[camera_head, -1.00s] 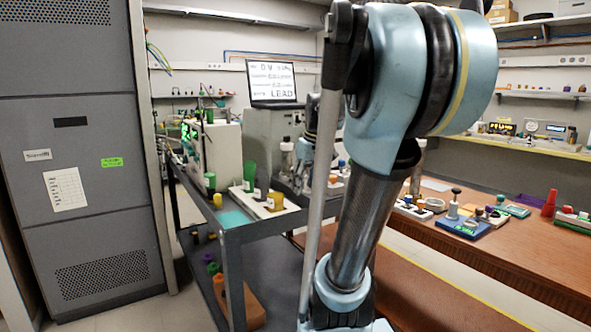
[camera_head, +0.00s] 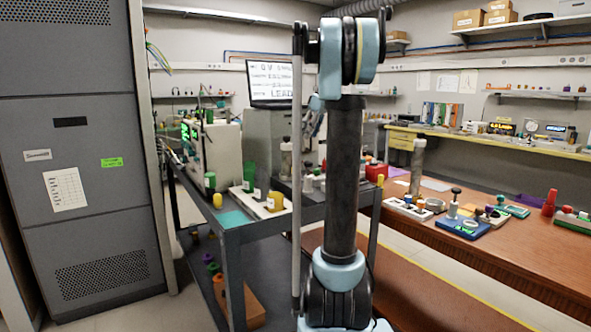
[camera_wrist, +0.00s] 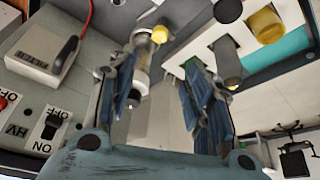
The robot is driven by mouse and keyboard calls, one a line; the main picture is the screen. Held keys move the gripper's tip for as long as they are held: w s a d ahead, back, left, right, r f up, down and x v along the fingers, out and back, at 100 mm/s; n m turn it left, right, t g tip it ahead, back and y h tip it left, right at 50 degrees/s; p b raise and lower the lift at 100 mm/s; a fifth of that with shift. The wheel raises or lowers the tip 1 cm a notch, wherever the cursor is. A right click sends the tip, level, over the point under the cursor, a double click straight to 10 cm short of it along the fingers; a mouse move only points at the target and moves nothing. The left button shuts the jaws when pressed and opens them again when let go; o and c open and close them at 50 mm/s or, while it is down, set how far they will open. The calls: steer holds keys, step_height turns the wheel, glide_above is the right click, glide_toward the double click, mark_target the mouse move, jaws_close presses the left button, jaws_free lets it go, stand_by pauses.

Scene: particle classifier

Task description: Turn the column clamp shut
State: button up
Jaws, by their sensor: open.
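My gripper (camera_wrist: 160,88) is open in the wrist view, its two blue-grey fingers apart with nothing between them. Beyond the left finger is a pale, clear-walled column (camera_wrist: 143,62) with a yellow piece (camera_wrist: 159,34) by its upper end. The column appears tilted in this view and looks apart from the fingers. I cannot make out the clamp or whether it is shut. In the head view a column-like cylinder (camera_head: 286,160) stands on the cart behind my arm. My gripper is mostly hidden there.
An instrument panel (camera_wrist: 58,118) with an HV switch and a box with a red lead (camera_wrist: 45,55) lie left in the wrist view. A white rack (camera_head: 262,204) with coloured caps sits on the cart (camera_head: 238,232). A wooden bench (camera_head: 500,250) with small parts is at right.

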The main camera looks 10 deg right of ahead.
steer(key=x, duration=1.7)
steer(key=shift+w+f, duration=0.15)
steer(key=c, duration=1.1)
